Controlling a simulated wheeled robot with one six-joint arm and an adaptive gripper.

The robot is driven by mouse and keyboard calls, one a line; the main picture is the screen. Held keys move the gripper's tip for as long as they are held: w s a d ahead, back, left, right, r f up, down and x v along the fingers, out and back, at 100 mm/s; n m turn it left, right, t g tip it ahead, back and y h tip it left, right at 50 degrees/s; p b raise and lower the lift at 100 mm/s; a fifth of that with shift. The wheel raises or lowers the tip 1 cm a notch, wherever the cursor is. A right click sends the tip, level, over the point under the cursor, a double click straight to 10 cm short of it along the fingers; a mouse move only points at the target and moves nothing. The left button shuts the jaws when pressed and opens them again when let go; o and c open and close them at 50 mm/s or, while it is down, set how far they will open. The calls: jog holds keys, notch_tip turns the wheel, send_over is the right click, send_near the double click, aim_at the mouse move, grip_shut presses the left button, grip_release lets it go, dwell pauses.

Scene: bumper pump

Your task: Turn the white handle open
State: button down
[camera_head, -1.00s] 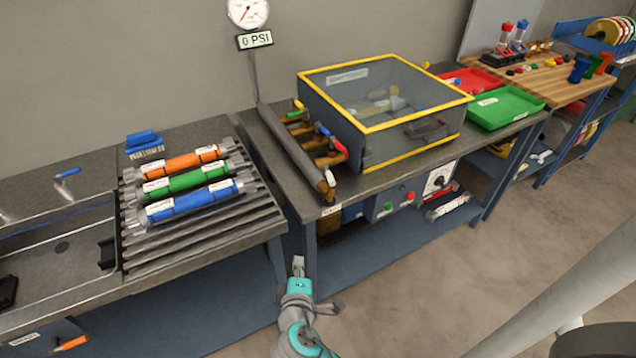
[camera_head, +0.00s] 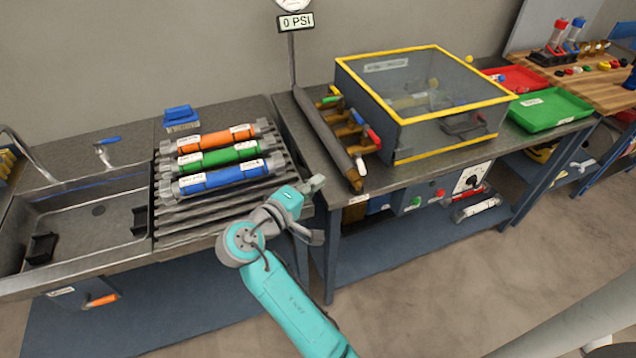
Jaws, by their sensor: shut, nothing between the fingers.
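The pipe manifold (camera_head: 325,138) lies along the left side of the yellow-edged clear box. Its brass valves carry small coloured handles: green (camera_head: 329,101), blue (camera_head: 357,115) and red (camera_head: 374,137). A small pale piece (camera_head: 361,165) shows near the manifold's front end. It may be the white handle, but it is too small to tell its shape or angle. My gripper (camera_head: 317,183) is shut and empty. It appears left of the manifold's front end, near the gap between the two benches, and no contact with it is visible.
The yellow-edged box (camera_head: 405,133) stands on the right bench. Orange, green and blue cylinders (camera_head: 222,177) lie on the left ribbed rack. Red and green trays (camera_head: 550,108) stand farther right. Open floor lies in front.

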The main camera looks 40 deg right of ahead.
aim_at(360, 171)
jog(key=shift+d+f, duration=0.3)
jog(key=shift+d, duration=1.4)
jog(key=shift+d+f, duration=0.35)
jog(key=shift+d, duration=1.4)
jog(key=shift+d+f, duration=0.3)
jog(key=shift+d, duration=1.4)
jog(key=shift+s+d+f+n+t+y, duration=0.1)
jog(key=shift+s+d+n+t+y, duration=0.3)
jog(key=shift+s+d+n+t, duration=0.4)
jog(key=shift+s+d, duration=0.1)
